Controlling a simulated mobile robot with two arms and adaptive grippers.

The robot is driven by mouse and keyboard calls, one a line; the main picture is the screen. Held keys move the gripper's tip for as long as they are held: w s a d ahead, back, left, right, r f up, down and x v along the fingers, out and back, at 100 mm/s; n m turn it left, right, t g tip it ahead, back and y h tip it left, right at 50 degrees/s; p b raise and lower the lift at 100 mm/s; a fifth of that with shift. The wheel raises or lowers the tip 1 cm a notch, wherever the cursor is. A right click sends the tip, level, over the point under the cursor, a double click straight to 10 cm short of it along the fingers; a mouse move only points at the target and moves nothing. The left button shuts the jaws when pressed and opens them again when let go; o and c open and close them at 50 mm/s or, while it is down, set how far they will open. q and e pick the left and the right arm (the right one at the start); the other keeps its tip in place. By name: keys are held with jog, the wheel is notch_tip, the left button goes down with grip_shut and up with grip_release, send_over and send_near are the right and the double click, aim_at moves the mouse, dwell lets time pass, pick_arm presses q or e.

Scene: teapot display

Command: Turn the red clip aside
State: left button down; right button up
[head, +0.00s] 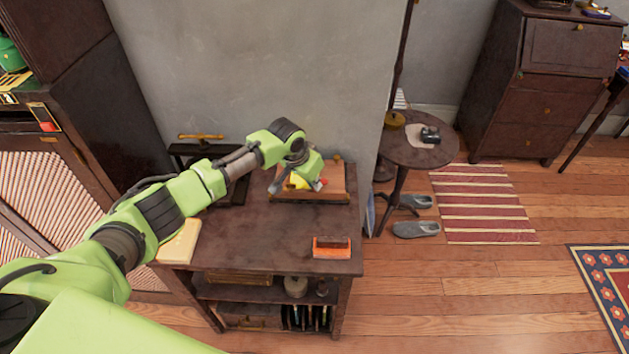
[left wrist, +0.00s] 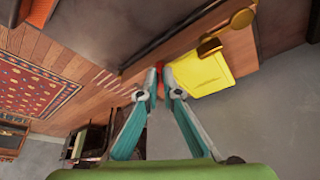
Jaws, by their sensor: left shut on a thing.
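The red clip (left wrist: 159,66) shows as a small red piece at the fingertips of my left gripper (left wrist: 163,88) in the left wrist view. The fingers are close together on it, and they hide part of it. In the head view, a bit of red (head: 324,182) shows beside my left gripper (head: 316,186), over the wooden stand (head: 338,184). A yellow piece (head: 299,182) lies on the stand, partly behind the gripper. In the left wrist view the yellow piece (left wrist: 200,75) is a flat plate just right of the fingers. My right gripper is out of view.
The stand is at the back of a dark table (head: 270,240) against a grey wall. Brass fittings (left wrist: 210,46) are beside the yellow plate. The middle is clear.

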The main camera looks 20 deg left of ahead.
pick_arm(q)
jog(key=shift+w+a+f+m+h+b, duration=0.1)
jog(key=shift+m+h+b, duration=0.25)
jog(key=shift+m, duration=0.55)
jog(key=shift+m+g+h+b, duration=0.25)
jog(key=shift+m+g+b, duration=0.15)
jog(key=shift+m+b, duration=0.45)
jog(key=m+b, duration=0.2)
jog(key=m+g+h+b, duration=0.1)
jog(key=m+b, duration=0.2)
jog(key=shift+w+a+f+g, duration=0.1)
jog(key=shift+w+a+g, duration=0.1)
jog(key=shift+g, duration=0.1)
jog(key=shift+r+m+g+h+b, duration=0.2)
jog(key=shift+m+g+h+b, duration=0.15)
jog(key=shift+m+b, duration=0.95)
jog(key=c, duration=2.2)
grip_release()
jog(key=shift+c, duration=0.2)
